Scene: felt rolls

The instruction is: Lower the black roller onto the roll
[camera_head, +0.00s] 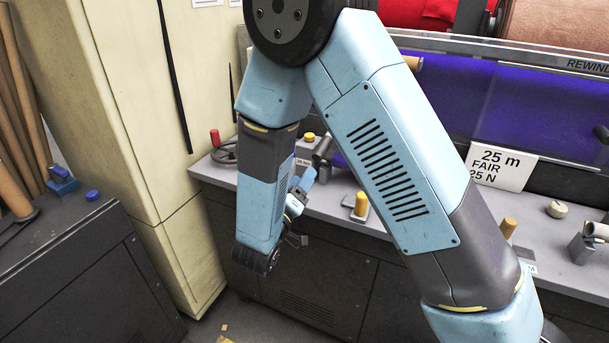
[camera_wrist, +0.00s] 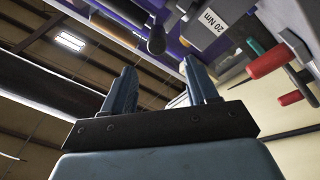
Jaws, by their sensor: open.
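The purple roll (camera_head: 540,105) lies along the back of the machine in the head view, partly hidden behind my arm. My gripper (camera_head: 301,186) is above the front left of the grey bench. In the wrist view my gripper (camera_wrist: 158,66) is open, with nothing between its two blue fingers. A dark rounded knob (camera_wrist: 156,40) shows beyond the fingertips, apart from them. A long dark bar (camera_wrist: 50,85) runs at the left of the wrist view; I cannot tell whether it is the black roller. I cannot make out the black roller for certain in the head view.
The bench (camera_head: 340,220) carries a yellow knob (camera_head: 361,204), a handwheel with a red handle (camera_head: 215,138) and a sign reading 25 m FAIR 25 N (camera_head: 500,167). A cream cabinet (camera_head: 140,100) stands close at left. A dark cabinet (camera_head: 80,280) is front left.

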